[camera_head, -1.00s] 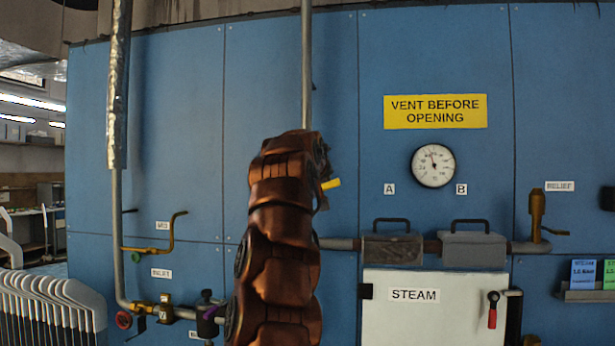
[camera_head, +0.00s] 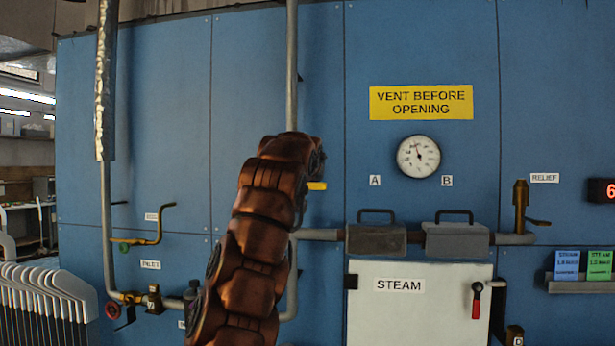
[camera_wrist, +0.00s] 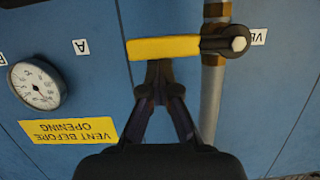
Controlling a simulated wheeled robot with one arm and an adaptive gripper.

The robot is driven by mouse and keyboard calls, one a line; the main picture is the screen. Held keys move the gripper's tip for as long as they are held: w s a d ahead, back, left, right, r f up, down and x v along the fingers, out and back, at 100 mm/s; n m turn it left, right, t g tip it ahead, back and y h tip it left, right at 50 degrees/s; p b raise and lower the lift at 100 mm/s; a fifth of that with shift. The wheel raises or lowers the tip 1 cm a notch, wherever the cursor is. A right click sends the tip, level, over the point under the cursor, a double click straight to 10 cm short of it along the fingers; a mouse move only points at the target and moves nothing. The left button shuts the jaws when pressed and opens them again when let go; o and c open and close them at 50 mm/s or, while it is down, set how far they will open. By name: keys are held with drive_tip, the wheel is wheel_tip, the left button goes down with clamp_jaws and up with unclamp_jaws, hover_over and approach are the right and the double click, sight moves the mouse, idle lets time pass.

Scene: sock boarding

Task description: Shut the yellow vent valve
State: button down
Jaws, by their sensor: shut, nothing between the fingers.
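The yellow vent valve handle (camera_wrist: 163,48) lies almost level in the wrist view, crosswise to its grey pipe (camera_wrist: 213,95). Its dark pivot with a pale bolt (camera_wrist: 237,43) sits on the pipe. In the head view only the tip of the yellow handle (camera_head: 317,186) shows, sticking out level to the right of my arm. My gripper (camera_wrist: 160,68) is shut and empty, its fingertips at the handle's long edge near mid-length. Whether they press on it I cannot tell. My arm hides the gripper and the valve body in the head view.
The pressure gauge (camera_head: 418,156) and the yellow warning sign (camera_head: 421,102) are right of the pipe. Below them are the white STEAM door (camera_head: 420,310) and two grey blocks with handles.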

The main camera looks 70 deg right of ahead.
idle(0.4)
drive_tip(key=s+a+r, duration=0.1)
drive_tip(key=a+r, duration=0.5)
drive_tip(key=a, duration=0.3)
drive_tip(key=shift+a+r+p, duration=0.2)
drive_tip(key=shift+a+p, duration=0.15)
idle(0.8)
